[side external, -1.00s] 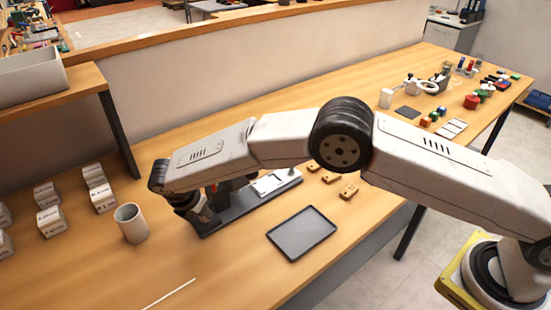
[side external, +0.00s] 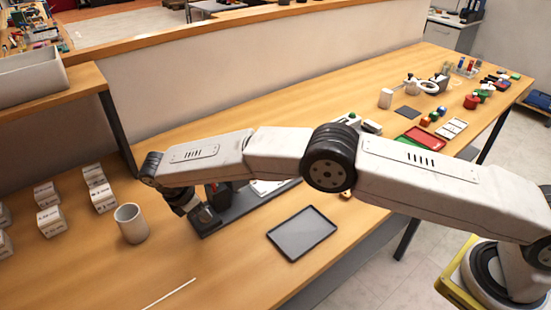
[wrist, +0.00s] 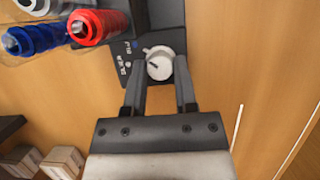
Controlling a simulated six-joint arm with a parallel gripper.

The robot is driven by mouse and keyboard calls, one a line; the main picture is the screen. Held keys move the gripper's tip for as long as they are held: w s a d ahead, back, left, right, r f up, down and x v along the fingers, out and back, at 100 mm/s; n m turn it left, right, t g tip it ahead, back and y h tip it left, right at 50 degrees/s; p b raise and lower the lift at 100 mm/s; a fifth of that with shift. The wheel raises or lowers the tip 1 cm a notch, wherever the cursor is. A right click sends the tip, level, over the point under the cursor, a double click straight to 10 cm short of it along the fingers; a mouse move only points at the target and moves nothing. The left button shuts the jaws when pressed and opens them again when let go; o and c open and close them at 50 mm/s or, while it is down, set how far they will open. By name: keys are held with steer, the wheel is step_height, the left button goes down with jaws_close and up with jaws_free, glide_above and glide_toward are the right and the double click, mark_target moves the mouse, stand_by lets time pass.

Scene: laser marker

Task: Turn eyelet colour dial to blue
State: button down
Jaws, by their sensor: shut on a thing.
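The eyelet colour dial (wrist: 159,62) is a round, light grey knob with a dark pointer line, on a dark panel (wrist: 160,40) in the wrist view. Small marks and lettering sit on the panel to its left, too small to read. My gripper (wrist: 158,74) is shut on the dial, with one finger on each side. In the side external view my gripper (side external: 204,216) is low at the near left end of the dark machine base (side external: 248,204). The dial is hidden there.
A red spool (wrist: 92,26) and a blue spool (wrist: 35,38) stand close to the panel's left in the wrist view. In the side external view, a grey cup (side external: 131,223) stands left of my gripper and a dark tray (side external: 301,235) lies to the right.

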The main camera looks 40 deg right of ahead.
steer(key=shift+c, duration=2)
jaws_free()
steer(key=v, duration=0.7)
steer(key=shift+a+r, duration=0.2)
steer(key=shift+r, duration=0.15)
